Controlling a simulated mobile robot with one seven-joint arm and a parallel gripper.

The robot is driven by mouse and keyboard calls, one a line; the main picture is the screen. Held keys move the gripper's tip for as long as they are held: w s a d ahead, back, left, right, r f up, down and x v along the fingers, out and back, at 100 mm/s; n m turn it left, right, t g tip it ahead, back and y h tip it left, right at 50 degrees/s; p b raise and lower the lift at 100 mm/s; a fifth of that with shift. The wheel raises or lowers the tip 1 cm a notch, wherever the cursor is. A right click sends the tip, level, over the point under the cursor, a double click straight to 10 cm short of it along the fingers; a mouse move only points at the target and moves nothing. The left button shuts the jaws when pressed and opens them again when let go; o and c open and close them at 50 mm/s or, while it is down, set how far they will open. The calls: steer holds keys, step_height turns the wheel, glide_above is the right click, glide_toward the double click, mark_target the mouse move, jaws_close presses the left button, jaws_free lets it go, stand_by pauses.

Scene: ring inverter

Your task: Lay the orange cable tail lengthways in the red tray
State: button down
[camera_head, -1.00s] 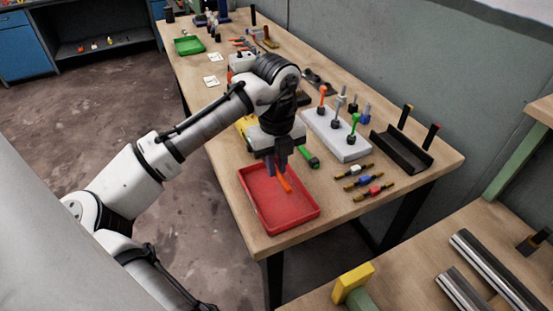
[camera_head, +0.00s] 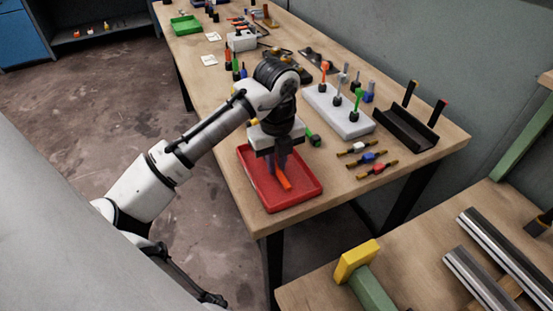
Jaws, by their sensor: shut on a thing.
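The red tray (camera_head: 301,199) sits at the near end of the wooden table. The orange cable tail (camera_head: 284,182) shows as a short straight piece within the tray's outline, below my gripper. My gripper (camera_head: 277,171) points down over the middle of the tray and is shut on the cable tail. The fingers hide the tail's upper end. I cannot tell whether the tail touches the tray floor.
A green-ended piece (camera_head: 314,139) lies just behind the tray. A pale block with upright plugs (camera_head: 338,112), several small coloured connectors (camera_head: 368,158) and a black open holder (camera_head: 405,130) stand to the right. Bare tabletop borders the tray's right side.

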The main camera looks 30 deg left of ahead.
steer(key=c, duration=1.3)
jaws_free()
steer(key=shift+c, duration=0.2)
step_height(320, 180, up, 14)
steer(key=shift+f, duration=0.15)
